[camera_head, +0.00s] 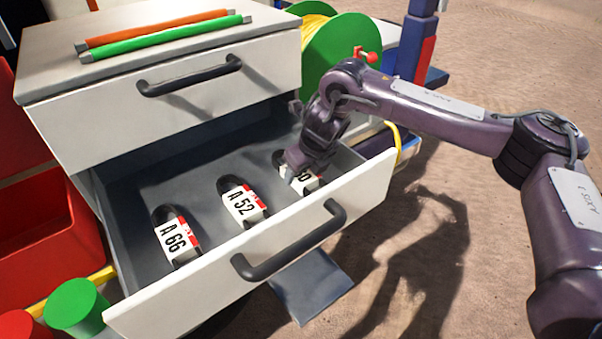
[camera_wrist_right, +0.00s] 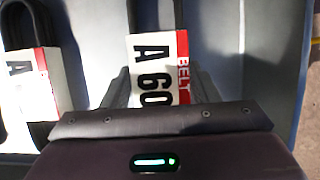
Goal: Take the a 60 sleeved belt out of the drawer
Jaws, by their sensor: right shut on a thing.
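The A 60 sleeved belt (camera_head: 304,182) lies in the right part of the open lower drawer (camera_head: 345,202), partly hidden by my right gripper. It is a black belt in a white sleeve with a red band; its label A 60 reads clearly in the right wrist view (camera_wrist_right: 152,72). My right gripper (camera_head: 296,160) reaches down into the drawer and is shut on this sleeve, with a finger on each side of it (camera_wrist_right: 158,88). The sleeve seems to be still within the drawer; whether it touches the floor I cannot tell. My left gripper is not in view.
The A 52 belt (camera_head: 243,203) and the A 66 belt (camera_head: 177,238) lie to the left in the same drawer. The front panel has a black handle (camera_head: 290,245). The closed upper drawer (camera_head: 180,100) overhangs behind. A green spool (camera_head: 345,50) stands behind the cabinet at right.

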